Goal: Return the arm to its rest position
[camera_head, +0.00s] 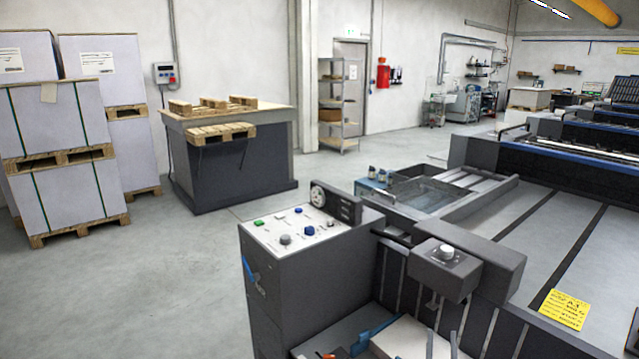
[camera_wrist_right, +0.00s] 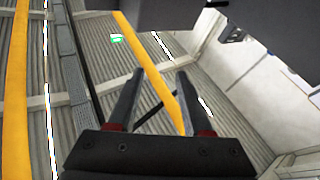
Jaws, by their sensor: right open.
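My right gripper (camera_head: 441,344) shows at the bottom edge of the head view as two grey fingertips pointing up, apart from each other. It stands in front of a white stack or block (camera_head: 405,338) on the machine. In the right wrist view my right gripper (camera_wrist_right: 159,82) is open, with nothing between its fingers. That camera looks up at the ceiling, and a yellow beam (camera_wrist_right: 150,65) runs behind the fingers. My left gripper is not in view.
A grey control console (camera_head: 300,235) with buttons stands close in front. A dark box with a knob (camera_head: 447,252) juts out beside it. A yellow note (camera_head: 565,310) lies on the press at right. Open floor (camera_head: 180,285) lies to the left, before wrapped pallets (camera_head: 60,130).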

